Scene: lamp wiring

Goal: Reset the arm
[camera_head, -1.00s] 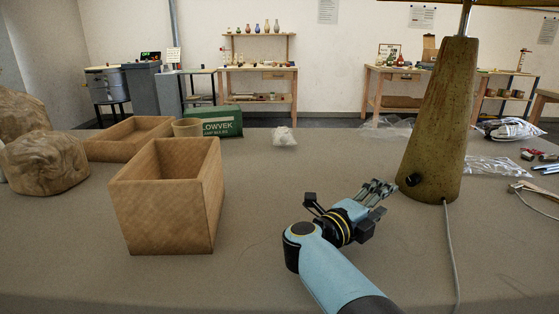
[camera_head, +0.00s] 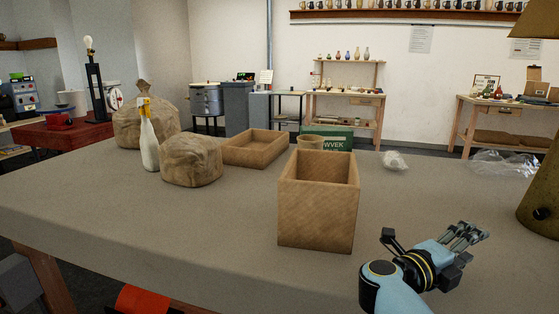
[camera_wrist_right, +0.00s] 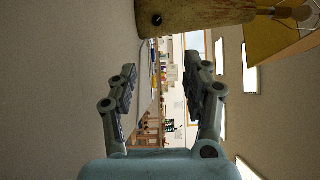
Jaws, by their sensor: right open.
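My right gripper (camera_head: 470,236) is low over the grey table at the right of the head view, to the right of the wooden box. It is open and empty; its two spread fingers also show in the right wrist view (camera_wrist_right: 166,95). The lamp (camera_head: 541,195), with a speckled brown tapered base and a dark knob, is cut off by the right edge of the head view. In the right wrist view the lamp base (camera_wrist_right: 190,14) lies sideways across the top, beyond and apart from the fingers, with a bulb (camera_wrist_right: 300,13) and yellowish shade (camera_wrist_right: 275,45). My left gripper is not in view.
On the table (camera_head: 110,220) stand an open wooden box (camera_head: 316,215), a shallow wooden tray (camera_head: 255,150), a small pot (camera_head: 311,143), a green box (camera_head: 335,132), brown wrapped lumps (camera_head: 192,160) and a white spray bottle (camera_head: 149,143). The table's left front is clear.

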